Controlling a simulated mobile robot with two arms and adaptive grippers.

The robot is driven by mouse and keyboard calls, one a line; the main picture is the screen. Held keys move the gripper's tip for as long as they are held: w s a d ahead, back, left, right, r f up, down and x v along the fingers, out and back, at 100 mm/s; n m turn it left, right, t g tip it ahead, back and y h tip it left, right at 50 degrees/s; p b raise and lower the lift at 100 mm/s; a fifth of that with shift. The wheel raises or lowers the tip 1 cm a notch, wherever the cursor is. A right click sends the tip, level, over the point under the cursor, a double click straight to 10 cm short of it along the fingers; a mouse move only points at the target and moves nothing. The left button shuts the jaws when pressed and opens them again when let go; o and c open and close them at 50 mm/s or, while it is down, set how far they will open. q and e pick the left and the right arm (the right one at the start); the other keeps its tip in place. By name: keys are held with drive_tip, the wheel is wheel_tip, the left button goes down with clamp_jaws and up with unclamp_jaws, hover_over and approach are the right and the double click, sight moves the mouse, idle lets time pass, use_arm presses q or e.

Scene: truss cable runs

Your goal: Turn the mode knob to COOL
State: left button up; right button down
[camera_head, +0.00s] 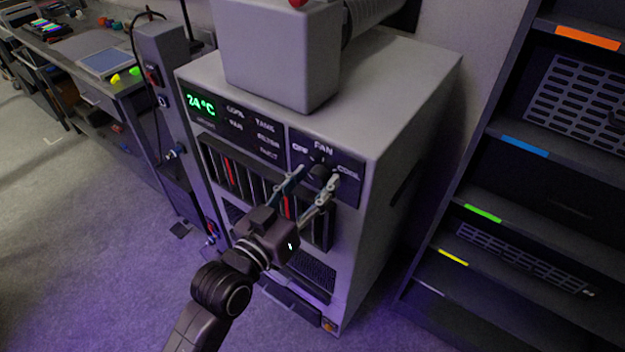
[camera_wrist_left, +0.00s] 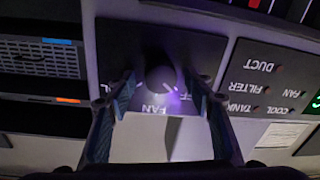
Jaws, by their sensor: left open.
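The mode knob (camera_head: 319,172) is a small dark round knob on a dark panel (camera_head: 346,188) at the upper front of the grey cabinet. OFF, FAN and COOL are printed around it, left, above and right. My left gripper (camera_head: 316,177) is open in front of the panel, with one finger on each side of the knob. In the left wrist view, the knob (camera_wrist_left: 160,79) shows between the two fingertips (camera_wrist_left: 160,85), with gaps on both sides. FAN and OFF appear upside down there. I cannot tell where the knob points. My right gripper is not in view.
The cabinet carries a green 24°C display (camera_head: 201,104) and a grey box (camera_head: 278,50) on top. A dark shelf rack (camera_head: 505,140) stands to the right. A workbench (camera_head: 90,60) is at the far left. Open floor (camera_head: 90,230) lies at the left.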

use_arm(q)
drive_tip(key=c, duration=1)
drive_tip(key=shift+c, duration=0.8)
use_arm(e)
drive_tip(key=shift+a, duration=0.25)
